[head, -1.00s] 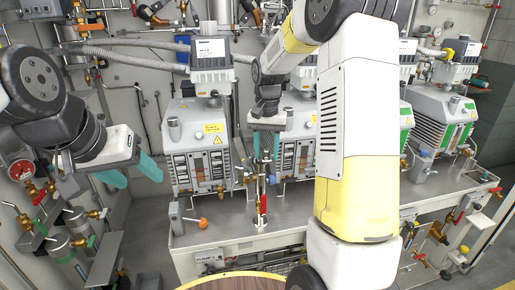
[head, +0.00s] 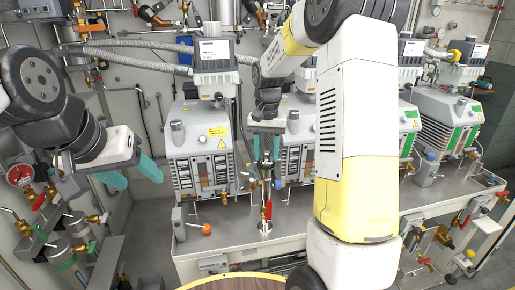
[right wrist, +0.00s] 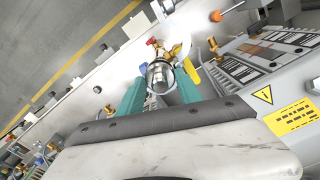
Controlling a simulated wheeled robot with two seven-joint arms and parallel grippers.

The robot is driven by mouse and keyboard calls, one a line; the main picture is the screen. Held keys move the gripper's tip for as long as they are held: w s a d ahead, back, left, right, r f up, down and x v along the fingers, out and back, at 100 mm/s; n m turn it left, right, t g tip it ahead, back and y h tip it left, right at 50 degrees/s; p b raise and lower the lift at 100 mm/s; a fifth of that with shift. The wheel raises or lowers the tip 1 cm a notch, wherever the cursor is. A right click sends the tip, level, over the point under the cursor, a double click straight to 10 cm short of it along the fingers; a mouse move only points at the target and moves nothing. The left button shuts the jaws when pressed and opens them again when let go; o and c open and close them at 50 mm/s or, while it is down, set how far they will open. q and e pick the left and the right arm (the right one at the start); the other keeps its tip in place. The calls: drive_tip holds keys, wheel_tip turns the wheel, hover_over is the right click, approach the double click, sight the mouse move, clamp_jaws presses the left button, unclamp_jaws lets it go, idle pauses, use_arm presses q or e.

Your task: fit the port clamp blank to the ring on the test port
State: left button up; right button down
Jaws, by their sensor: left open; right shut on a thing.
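My right gripper (head: 266,152) is shut on a small silver metal part, the port clamp blank (right wrist: 160,74), which shows between the teal fingers in the right wrist view. The fingers point down over the bench's front edge. In the head view, the test port (head: 266,212) is an upright fitting with a red handle, below the right gripper. In the right wrist view, brass fittings with a red handle (right wrist: 153,42) show just past the blank. The ring cannot be made out, nor whether the blank touches the port. My left gripper (head: 130,175) is open and empty at the left, away from the port.
Several white and grey pumps (head: 197,150) stand along the metal bench (head: 225,235) behind the port. An orange-knobbed lever (head: 205,229) sits left of it. Valves and a red gauge (head: 20,175) crowd the left wall. A round wooden top (head: 240,283) is at the bottom.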

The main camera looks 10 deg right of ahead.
drive_tip(key=shift+f, duration=0.3)
drive_tip(key=shift+f, duration=0.25)
idle(0.4)
drive_tip(key=c, duration=0.7)
unclamp_jaws()
wheel_tip(320, 180, up, 8)
drive_tip(key=shift+f, duration=0.25)
drive_tip(key=shift+r, duration=0.2)
